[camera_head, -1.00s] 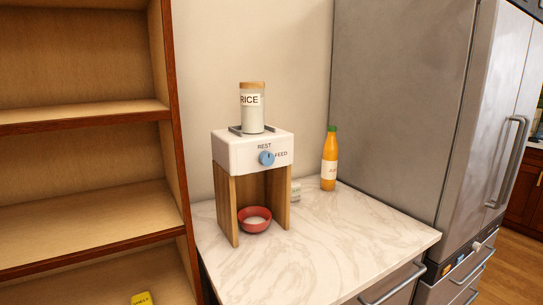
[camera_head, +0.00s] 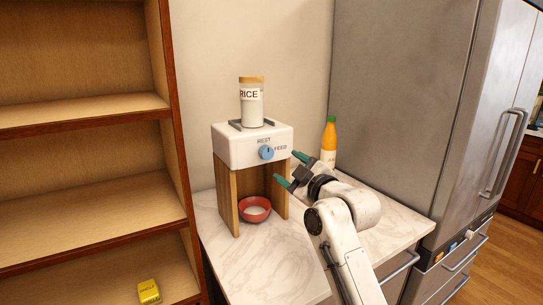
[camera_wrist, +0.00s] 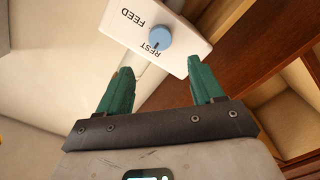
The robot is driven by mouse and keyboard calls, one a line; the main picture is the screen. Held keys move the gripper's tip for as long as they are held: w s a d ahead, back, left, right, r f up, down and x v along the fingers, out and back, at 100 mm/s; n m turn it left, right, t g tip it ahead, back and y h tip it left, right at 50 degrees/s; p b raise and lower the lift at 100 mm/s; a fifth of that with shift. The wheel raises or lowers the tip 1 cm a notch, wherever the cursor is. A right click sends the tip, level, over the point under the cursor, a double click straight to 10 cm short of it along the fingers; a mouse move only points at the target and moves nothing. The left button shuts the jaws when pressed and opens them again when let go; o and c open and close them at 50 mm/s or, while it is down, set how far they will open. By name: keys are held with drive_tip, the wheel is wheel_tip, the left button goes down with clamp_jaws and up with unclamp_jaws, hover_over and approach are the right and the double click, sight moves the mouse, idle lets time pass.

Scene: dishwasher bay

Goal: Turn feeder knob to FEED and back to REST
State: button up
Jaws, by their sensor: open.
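The feeder (camera_head: 233,147) is a white box on wooden legs on the counter. Its blue knob (camera_head: 266,153) is on the front face, with REST printed above it and FEED to its right. The knob's dark mark points up toward REST. In the wrist view the knob (camera_wrist: 158,37) appears beyond the fingertips, with its mark toward the REST label. My gripper (camera_head: 287,168) is open and empty, its green fingers just right of and below the knob, apart from it. The gripper also shows in the wrist view (camera_wrist: 157,85). A rice jar (camera_head: 251,103) stands on top of the feeder.
A red bowl (camera_head: 255,210) with pale contents sits beneath the feeder. An orange bottle (camera_head: 329,140) stands behind my gripper by the fridge (camera_head: 400,90). A wooden shelf (camera_head: 80,120) rises at the left, with a yellow item (camera_head: 149,291) low on it. The counter front (camera_head: 270,265) is clear.

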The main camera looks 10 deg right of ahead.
sight(268, 154)
drive_tip(key=p+x, duration=0.1)
drive_tip(key=x, duration=0.8)
drive_tip(key=shift+w+a+f+p, duration=0.1)
drive_tip(key=shift+w+a+p, duration=0.05)
drive_tip(key=shift+w+p, duration=0.25)
drive_tip(key=shift+s, duration=0.1)
drive_tip(key=c, duration=1.1)
